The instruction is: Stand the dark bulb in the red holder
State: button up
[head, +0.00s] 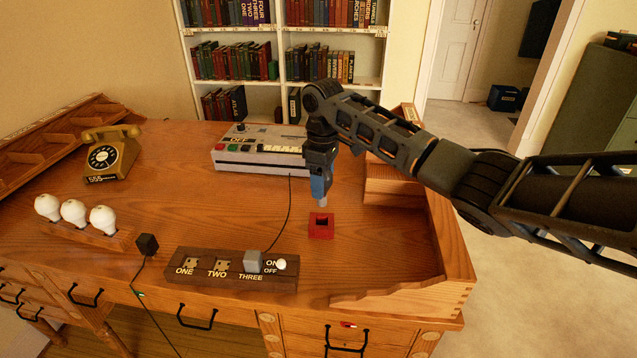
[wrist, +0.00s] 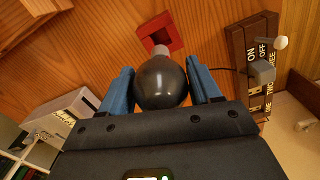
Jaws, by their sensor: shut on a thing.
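The dark bulb (wrist: 160,85) is a dark grey globe with a light grey base. My gripper (wrist: 161,85) is shut on it, with a blue finger on each side of the globe. The bulb's base points down toward the red holder (head: 320,226), a small square block with a square opening, standing on the desk. In the head view my gripper (head: 321,190) hangs just above the holder, with the bulb's pale tip below the fingers. In the wrist view the base overlaps the edge of the red holder (wrist: 172,30); I cannot tell whether they touch.
A power strip (head: 225,279) with a plug lies in front of the holder, its cord running behind it. A grey device (head: 262,160) stands behind. White bulbs (head: 73,212) in a wooden rack and a yellow telephone (head: 108,158) are at left. A raised wooden edge (head: 450,240) bounds the right.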

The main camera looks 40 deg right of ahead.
aim_at(322, 204)
dwell(0.3)
jog(key=shift+f+p, duration=0.1)
jog(key=shift+p, duration=0.2)
jog(key=shift+f+b, duration=1.1)
jog(key=shift+f, duration=1.3)
jog(key=shift+p, duration=0.65)
jog(key=shift+f, duration=0.55)
jog(key=shift+f+b, duration=0.55)
jog(key=shift+f, duration=0.15)
jog(key=shift+f, duration=0.55)
